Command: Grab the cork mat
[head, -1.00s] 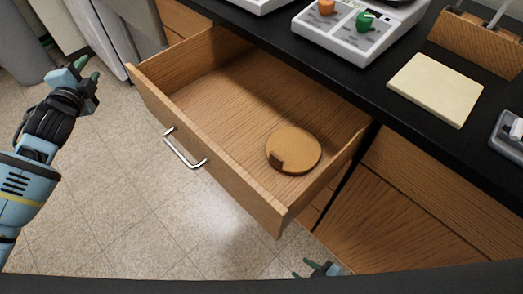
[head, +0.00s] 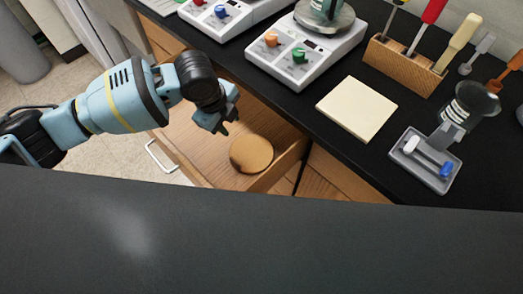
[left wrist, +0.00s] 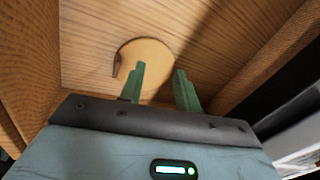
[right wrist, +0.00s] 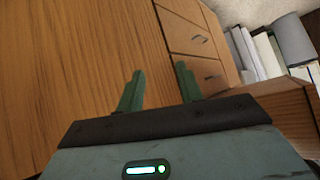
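The cork mat (head: 251,154) is a round tan disc lying flat in the open wooden drawer (head: 283,166), near its right end. In the left wrist view the cork mat (left wrist: 149,55) has a dark brown patch at its left edge. My left gripper (head: 222,131) is open and empty above the drawer, just left of and above the mat. In the left wrist view the gripper (left wrist: 160,75) points toward the mat, one finger overlapping its lower edge in the picture. My right gripper (right wrist: 159,70) is open and empty, facing wooden cabinet fronts; the head view does not show it.
The black counter (head: 300,105) runs beside the drawer. On it are a pale yellow square pad (head: 357,107), white devices with coloured knobs (head: 305,50), a wooden tool rack (head: 403,66) and a grey tray (head: 423,160). The drawer handle (head: 160,157) faces the floor.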

